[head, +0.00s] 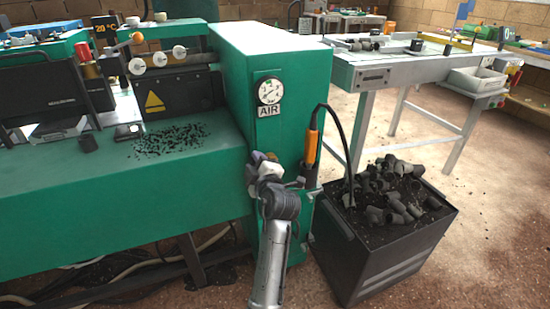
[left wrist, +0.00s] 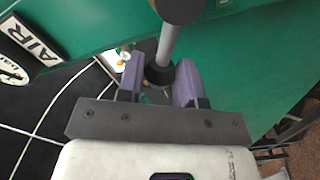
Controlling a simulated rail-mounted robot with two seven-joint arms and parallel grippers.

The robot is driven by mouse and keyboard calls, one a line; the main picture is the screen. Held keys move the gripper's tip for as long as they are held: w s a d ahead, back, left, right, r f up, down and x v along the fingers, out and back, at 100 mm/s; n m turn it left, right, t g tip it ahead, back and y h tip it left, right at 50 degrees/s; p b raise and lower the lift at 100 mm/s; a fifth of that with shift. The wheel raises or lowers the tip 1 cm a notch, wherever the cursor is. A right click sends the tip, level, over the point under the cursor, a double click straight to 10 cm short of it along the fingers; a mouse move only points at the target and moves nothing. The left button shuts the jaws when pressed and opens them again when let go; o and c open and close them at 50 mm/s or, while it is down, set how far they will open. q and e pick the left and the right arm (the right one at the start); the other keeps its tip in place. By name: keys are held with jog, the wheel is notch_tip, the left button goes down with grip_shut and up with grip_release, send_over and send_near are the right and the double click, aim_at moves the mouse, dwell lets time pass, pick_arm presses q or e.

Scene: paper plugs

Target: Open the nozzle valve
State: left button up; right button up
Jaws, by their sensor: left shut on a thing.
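My left gripper (head: 262,158) is at the right front of the green machine (head: 270,55), below the AIR gauge (head: 269,91). In the left wrist view its two purple fingers (left wrist: 158,78) are shut on a dark collar (left wrist: 160,74) on a grey rod (left wrist: 168,42) with a black round knob (left wrist: 178,8) at its end. This looks like the valve handle. In the head view the gripper and arm hide that part. An orange nozzle (head: 312,148) with a black hose stands just right of the gripper. My right gripper is out of view.
A dark bin (head: 375,270) heaped with grey plugs (head: 395,195) stands right of the machine. Black crumbs (head: 170,138) lie on the machine's green top. A white-framed table (head: 375,72) is behind. Open floor (head: 480,230) lies to the right.

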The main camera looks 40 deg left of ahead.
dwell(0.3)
pick_arm(q)
jog(key=n, duration=0.1)
jog(key=f+n, duration=0.1)
jog(key=n, duration=0.1)
jog(key=shift+s+a+f, duration=0.15)
jog(key=shift+s+f, duration=0.1)
jog(key=shift+f, duration=0.05)
jog(key=shift+f+n, duration=0.7)
jog(key=shift+n, duration=0.7)
jog(key=o, duration=0.7)
jog(key=shift+s, duration=0.1)
jog(key=shift+o, duration=0.2)
